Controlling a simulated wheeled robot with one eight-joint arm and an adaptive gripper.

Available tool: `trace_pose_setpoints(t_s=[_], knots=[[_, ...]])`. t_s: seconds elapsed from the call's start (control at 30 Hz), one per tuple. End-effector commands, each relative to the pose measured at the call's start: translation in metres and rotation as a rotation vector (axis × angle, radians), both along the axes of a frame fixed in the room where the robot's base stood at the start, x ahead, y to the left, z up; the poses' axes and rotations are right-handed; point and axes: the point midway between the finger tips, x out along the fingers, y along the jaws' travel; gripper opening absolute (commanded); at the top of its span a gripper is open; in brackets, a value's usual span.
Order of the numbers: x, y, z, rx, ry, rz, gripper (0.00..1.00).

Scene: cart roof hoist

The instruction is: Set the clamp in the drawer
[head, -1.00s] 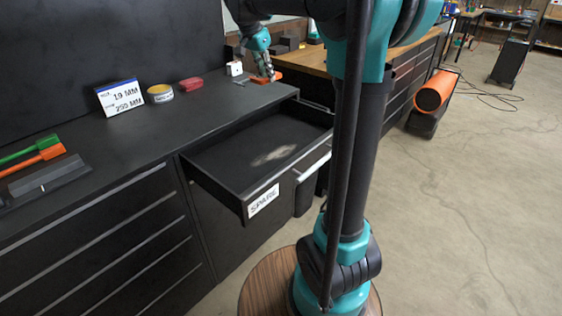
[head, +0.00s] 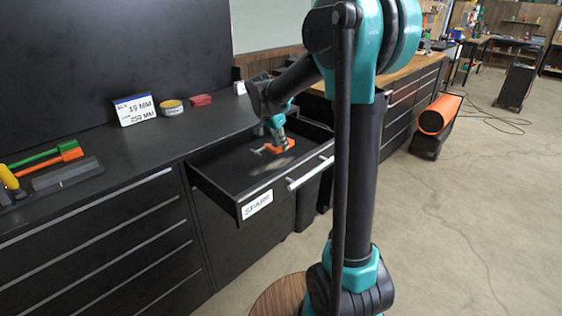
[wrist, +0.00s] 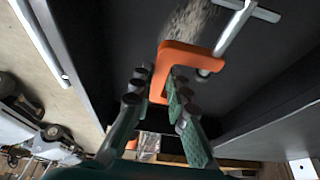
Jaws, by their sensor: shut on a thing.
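The orange clamp (head: 287,147) with its metal screw bar is at the drawer. It also shows in the wrist view (wrist: 184,52). My gripper (head: 281,141) is shut on the clamp's orange frame, with a finger on each side of it in the wrist view (wrist: 156,88). The open drawer (head: 232,172) has a black inside and a label reading SPARE on its front. The clamp is within the drawer's outline, toward its back right part. I cannot tell whether it touches the drawer floor.
The drawer's front and left part are free. A pale patch (wrist: 190,22) marks the drawer floor.

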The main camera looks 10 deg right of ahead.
Motion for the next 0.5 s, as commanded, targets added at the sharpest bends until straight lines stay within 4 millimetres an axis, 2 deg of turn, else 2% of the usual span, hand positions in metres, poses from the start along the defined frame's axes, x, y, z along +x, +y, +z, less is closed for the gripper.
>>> trace_pose_setpoints(t_s=[0.1, 0.37, 0.5], knots=[[0.0, 0.0, -0.022, 0.0, 0.0, 0.0, 0.0], [0.0, 0.0, -0.045, 0.0, 0.0, 0.0, 0.0], [0.001, 0.0, -0.064, 0.0, 0.0, 0.0, 0.0]])
